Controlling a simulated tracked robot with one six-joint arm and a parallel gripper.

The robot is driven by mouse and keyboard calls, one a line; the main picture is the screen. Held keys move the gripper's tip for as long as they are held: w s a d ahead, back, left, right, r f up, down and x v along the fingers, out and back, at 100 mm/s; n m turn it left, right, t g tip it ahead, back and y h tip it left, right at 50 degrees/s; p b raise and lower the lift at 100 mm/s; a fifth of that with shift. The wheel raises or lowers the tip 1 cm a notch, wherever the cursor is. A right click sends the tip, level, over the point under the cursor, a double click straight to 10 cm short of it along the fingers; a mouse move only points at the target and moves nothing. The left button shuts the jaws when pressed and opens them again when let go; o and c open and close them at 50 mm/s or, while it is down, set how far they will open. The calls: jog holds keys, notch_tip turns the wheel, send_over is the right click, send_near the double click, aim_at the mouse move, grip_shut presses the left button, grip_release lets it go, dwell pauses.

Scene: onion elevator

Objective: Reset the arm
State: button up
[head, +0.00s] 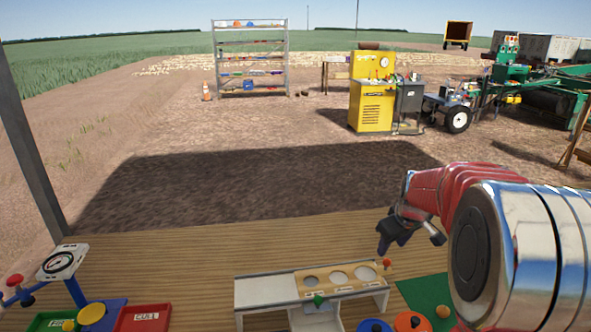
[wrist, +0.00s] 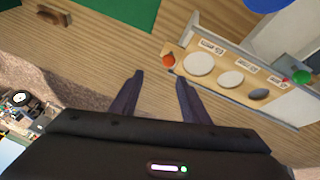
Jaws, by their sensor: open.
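My red and chrome arm reaches in from the right of the head view, folded over the wooden deck. A wooden board with three round holes (wrist: 170,58) lies just beyond the fingertips, on a white stand (head: 262,291).
A green mat (head: 425,292) lies right of the stand. A gauge (head: 60,262), a green tray (head: 50,322) and a red CULL tray (head: 143,318) are at the front left. Blue and orange round pieces (head: 411,321) lie at the front. A yellow cabinet (head: 372,107) and a shelf rack (head: 251,58) stand on the dirt beyond.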

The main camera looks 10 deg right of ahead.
jog(key=shift+s+f+m, duration=0.1)
jog(key=shift+s+m, duration=0.05)
jog(key=shift+m, duration=0.15)
jog(key=s+a+r+m, duration=0.1)
jog(key=s+a+r, duration=0.2)
jog(key=s+a, duration=0.8)
jog(key=s+a+r+m+y, duration=0.1)
jog(key=s+a+r, duration=0.3)
jog(key=s+a, duration=0.7)
jog(key=shift+s+t, duration=0.4)
jog(key=shift+s, duration=2.7)
